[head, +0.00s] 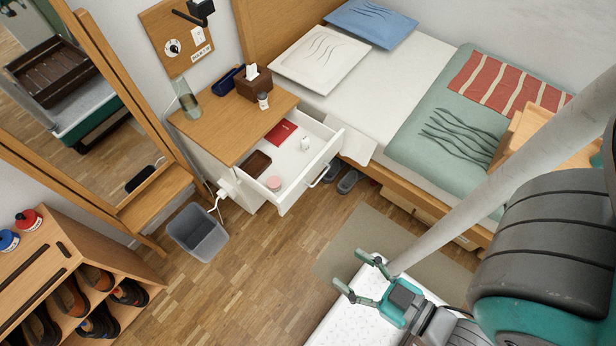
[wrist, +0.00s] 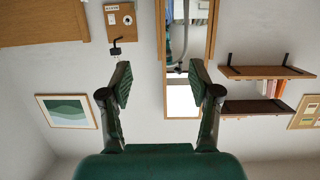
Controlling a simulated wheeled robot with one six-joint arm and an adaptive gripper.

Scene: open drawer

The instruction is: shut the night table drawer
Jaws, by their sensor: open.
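The night table (head: 220,124) stands beside the bed, with a wooden top and a white body. Its drawer (head: 299,192) is pulled well out and shows its inside. In the drawer lie a red booklet (head: 281,132), a brown wallet-like thing (head: 257,163), a pink round thing (head: 274,183) and a small white thing (head: 305,143). The drawer's handle (head: 319,176) is on its front. My gripper (head: 354,272) is open and empty, apart from the drawer, in front of it and lower right in the head view. The wrist view also shows my gripper (wrist: 158,82) with nothing between its fingers.
A grey bin (head: 197,232) stands on the floor left of the drawer. The bed (head: 400,165) is to the right, with slippers (head: 347,181) by it. A tissue box (head: 255,85) and a glass vase (head: 188,100) stand on the table top. Floor before the drawer is clear.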

